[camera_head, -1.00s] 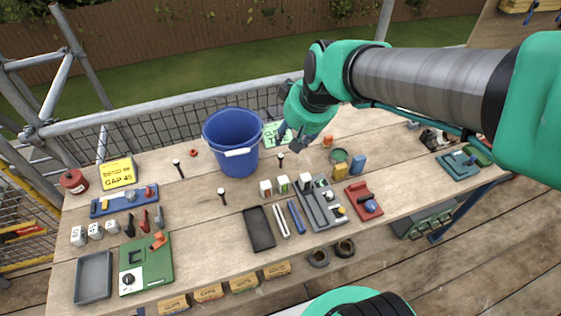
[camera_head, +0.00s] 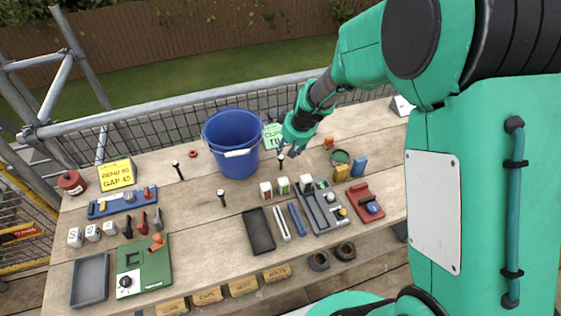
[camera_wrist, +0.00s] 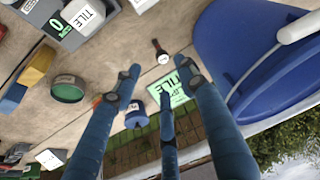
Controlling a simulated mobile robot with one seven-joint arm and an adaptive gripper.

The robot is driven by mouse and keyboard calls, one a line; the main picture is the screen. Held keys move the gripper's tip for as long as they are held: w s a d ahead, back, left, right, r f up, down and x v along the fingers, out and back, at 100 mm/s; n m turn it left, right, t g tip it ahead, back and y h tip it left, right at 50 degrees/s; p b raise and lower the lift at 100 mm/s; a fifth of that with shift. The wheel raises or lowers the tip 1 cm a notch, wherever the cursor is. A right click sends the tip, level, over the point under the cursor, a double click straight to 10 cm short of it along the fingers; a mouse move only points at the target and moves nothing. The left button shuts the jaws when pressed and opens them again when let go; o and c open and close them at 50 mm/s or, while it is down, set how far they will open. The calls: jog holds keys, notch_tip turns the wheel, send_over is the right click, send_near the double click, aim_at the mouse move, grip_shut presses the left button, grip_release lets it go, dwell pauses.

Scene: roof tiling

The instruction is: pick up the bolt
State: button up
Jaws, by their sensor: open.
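Three dark bolts with pale round heads stand on the wooden bench. One bolt (camera_head: 281,161) is right of the blue bucket, close to my gripper. The others are a bolt (camera_head: 178,170) left of the bucket and a bolt (camera_head: 221,197) in front of it. My gripper (camera_head: 289,148) is open and empty above the bench, beside the nearest bolt. In the wrist view my gripper (camera_wrist: 158,82) has its blue fingers spread, and a bolt (camera_wrist: 160,51) lies just beyond the fingertips, apart from them.
The blue bucket (camera_head: 232,145) stands close to the left of my gripper. A green card (camera_head: 272,136) is behind it. Small labelled blocks (camera_head: 283,186), a grey tray (camera_head: 322,206) and a green round tin (camera_head: 340,156) are in front and to the right.

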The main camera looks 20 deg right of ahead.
aim_at(282, 160)
jog(key=shift+b+x, duration=0.9)
jog(key=shift+x, duration=3.35)
jog(key=shift+s, duration=0.1)
jog(key=shift+s+b+x, duration=0.1)
jog(key=shift+b+x, duration=0.25)
jog(key=shift+x, duration=0.65)
jog(key=shift+s+b+x, duration=0.15)
jog(key=shift+b+x, duration=0.15)
jog(key=shift+x, duration=1.45)
grip_shut()
